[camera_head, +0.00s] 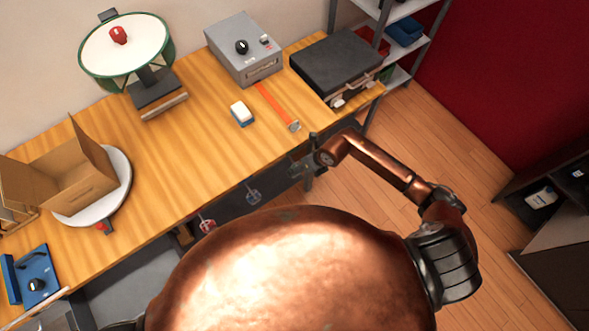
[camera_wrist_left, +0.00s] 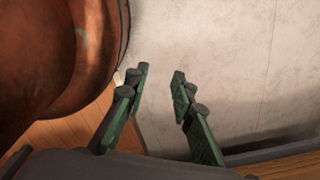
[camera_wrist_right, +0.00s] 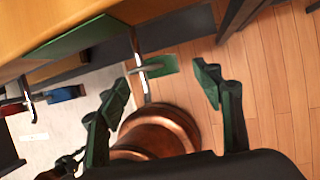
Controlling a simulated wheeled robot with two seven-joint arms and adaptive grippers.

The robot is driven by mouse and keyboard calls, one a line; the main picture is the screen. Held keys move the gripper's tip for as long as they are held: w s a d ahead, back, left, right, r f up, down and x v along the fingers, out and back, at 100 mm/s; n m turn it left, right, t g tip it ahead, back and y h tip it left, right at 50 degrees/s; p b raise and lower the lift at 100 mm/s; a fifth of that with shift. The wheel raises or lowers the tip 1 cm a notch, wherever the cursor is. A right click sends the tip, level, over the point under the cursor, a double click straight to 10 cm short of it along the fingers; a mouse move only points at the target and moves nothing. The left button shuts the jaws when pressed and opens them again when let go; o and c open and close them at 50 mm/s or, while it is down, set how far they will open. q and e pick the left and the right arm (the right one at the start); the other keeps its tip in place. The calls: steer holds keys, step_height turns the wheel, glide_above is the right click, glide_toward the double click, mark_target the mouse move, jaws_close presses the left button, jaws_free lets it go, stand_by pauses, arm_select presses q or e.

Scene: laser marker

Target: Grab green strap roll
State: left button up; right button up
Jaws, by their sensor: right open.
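A large round reel with a white face, green rim and red knob (camera_head: 118,35) stands on a dark stand (camera_head: 155,88) at the back left of the wooden table. Green shows around its rim (camera_head: 168,50); I cannot tell whether this is the strap roll. My right gripper (camera_head: 304,167) is at the table's front edge, far from the reel. The right wrist view shows its fingers (camera_wrist_right: 163,80) wide apart and empty. My left gripper is outside the head view; in its wrist view its fingers (camera_wrist_left: 160,78) are apart and empty, facing a pale wall.
On the table (camera_head: 190,150) are a grey box (camera_head: 243,55), a black case (camera_head: 335,65), an orange strip (camera_head: 277,105), a blue-white block (camera_head: 242,114) and an open carton (camera_head: 70,180) on a white disc. A shelf rack (camera_head: 400,45) stands right.

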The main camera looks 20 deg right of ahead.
steer(key=x, duration=0.2)
steer(key=shift+w+a+f, duration=0.15)
steer(key=shift+a+f, duration=0.05)
steer(key=shift+f, duration=0.1)
steer(key=shift+w+a+f, duration=0.1)
steer(key=shift+f, duration=0.25)
steer(key=c, duration=1.2)
arm_select(q)
steer(key=shift+w+f, duration=0.1)
steer(key=shift+w, duration=1.05)
arm_select(e)
steer(key=shift+c, duration=0.5)
